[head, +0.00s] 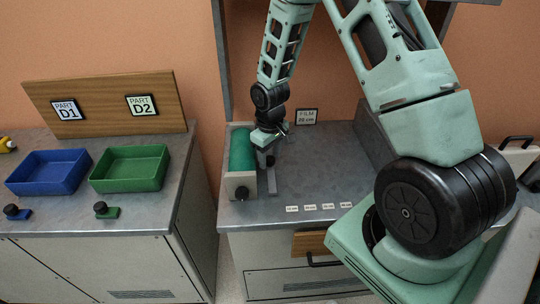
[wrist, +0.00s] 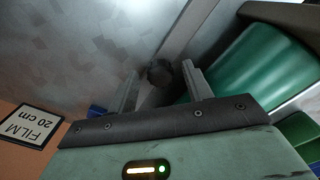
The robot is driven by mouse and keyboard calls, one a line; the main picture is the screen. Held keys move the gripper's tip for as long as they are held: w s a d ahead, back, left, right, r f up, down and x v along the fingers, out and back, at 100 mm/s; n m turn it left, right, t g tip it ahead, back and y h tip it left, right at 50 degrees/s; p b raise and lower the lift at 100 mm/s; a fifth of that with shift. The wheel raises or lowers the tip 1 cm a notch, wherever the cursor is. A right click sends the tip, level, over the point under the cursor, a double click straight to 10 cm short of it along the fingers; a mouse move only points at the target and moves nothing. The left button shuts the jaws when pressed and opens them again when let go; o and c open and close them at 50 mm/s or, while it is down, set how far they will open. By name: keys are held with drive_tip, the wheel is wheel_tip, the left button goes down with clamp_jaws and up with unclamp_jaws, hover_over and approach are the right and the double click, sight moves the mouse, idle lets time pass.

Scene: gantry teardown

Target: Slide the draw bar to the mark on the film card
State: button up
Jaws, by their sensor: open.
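The film card (head: 306,116) stands at the back of the middle bench and reads "FILM 20 cm" in the wrist view (wrist: 30,126). The draw bar (head: 272,182) is a thin pale strip lying beside the green film roll (head: 241,150). It also shows in the wrist view (wrist: 183,32), with a dark round knob (wrist: 160,72) on it. My gripper (head: 266,156) is over the bar, pointing down. In the wrist view my gripper's (wrist: 161,75) open fingers lie on either side of the knob. I cannot tell whether they touch it.
Several small white mark labels (head: 309,208) lie along the bench's front edge, right of the bar. The grey bench top (head: 315,165) between is clear. A blue tray (head: 48,172) and a green tray (head: 130,168) stand on the left bench.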

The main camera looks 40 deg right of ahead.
drive_tip(key=shift+f, duration=0.2)
clamp_jaws()
drive_tip(key=s+d, duration=0.2)
drive_tip(key=s+d+p, duration=0.1)
drive_tip(key=d, duration=0.2)
drive_tip(key=s+d, duration=0.2)
drive_tip(key=d, duration=0.1)
drive_tip(key=shift+s+d, duration=0.15)
drive_tip(key=shift+s, duration=0.15)
unclamp_jaws()
drive_tip(key=shift+r, duration=0.15)
wheel_tip(320, 180, up, 17)
